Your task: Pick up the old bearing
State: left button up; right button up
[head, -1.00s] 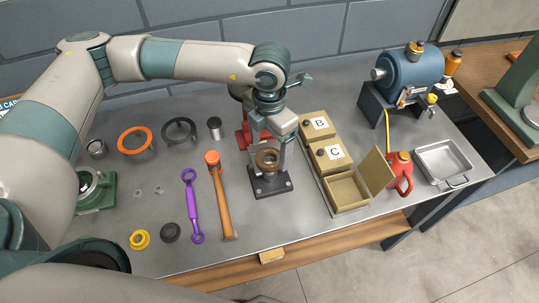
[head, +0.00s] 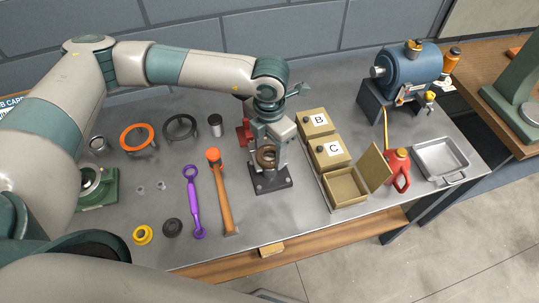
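The old bearing looks to be the brown ring (head: 266,158) at the top of a small dark-based stand (head: 270,184) in the middle of the bench. My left gripper (head: 268,147) points down right over the ring and partly covers it and the stand. Its fingers are close to the ring, but I cannot tell whether they touch it or are closed on it. My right gripper is not in view.
Boxes B (head: 316,122) and C (head: 329,153) and an open box (head: 345,189) stand just right of the stand. A hammer (head: 223,199) and purple wrench (head: 193,202) lie to its left. A red item (head: 243,133) stands close behind.

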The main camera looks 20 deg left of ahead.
pick_arm(q)
jog(key=shift+r, duration=0.1)
jog(key=shift+r+b, duration=0.85)
jog(key=shift+w+d+r+b, duration=0.2)
jog(key=shift+r+b, duration=0.25)
jog(key=shift+r, duration=0.15)
jog(key=shift+w+d+r+b, duration=0.1)
jog(key=shift+d+r+b, duration=0.1)
jog(key=shift+r+b, duration=0.3)
jog(key=w+d+r+b, duration=0.4)
jog(key=w+d+r, duration=0.3)
jog(key=d, duration=0.1)
jog(key=shift+b, duration=0.35)
jog(key=shift+w, duration=0.1)
